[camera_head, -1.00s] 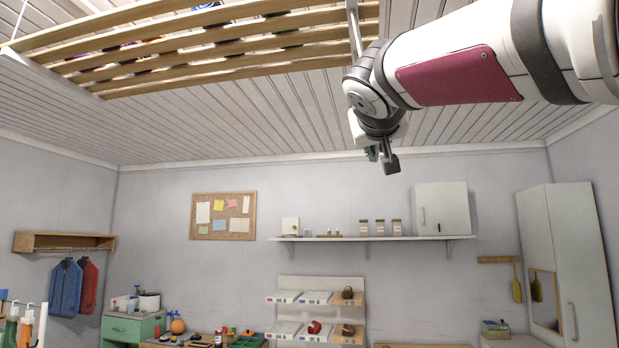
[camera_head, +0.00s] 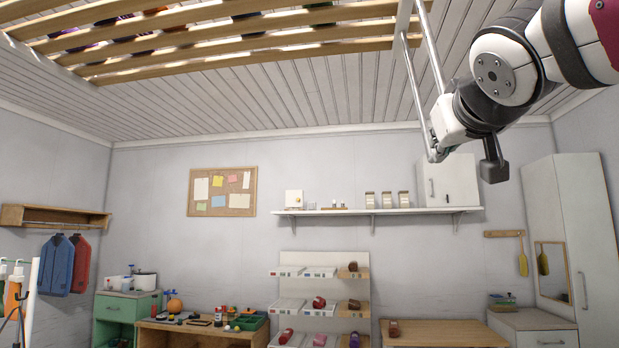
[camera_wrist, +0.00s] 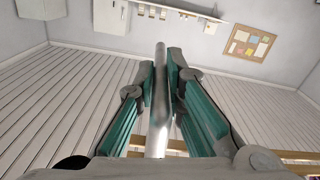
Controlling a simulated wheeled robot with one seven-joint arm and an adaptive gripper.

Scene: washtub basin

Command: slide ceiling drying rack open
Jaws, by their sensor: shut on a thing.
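The ceiling drying rack (camera_head: 250,52) is a frame of long pale wooden slats at the top left of the head view, just below the ceiling. Dark and coloured things show between its slats. A thin metal handle (camera_head: 415,85) hangs down from its right end. My gripper (camera_head: 436,140) is at the lower part of this handle, right of the rack. In the wrist view, the two green-and-grey fingers of my gripper (camera_wrist: 165,70) are closed around the upright metal bar of the handle (camera_wrist: 159,110). The fingertip contact is partly hidden in the head view.
A wall shelf (camera_head: 375,212) with jars and a white cabinet (camera_head: 447,180) are on the far wall below my gripper. A tall white wardrobe (camera_head: 575,250) stands at the right. The ceiling right of the rack is bare.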

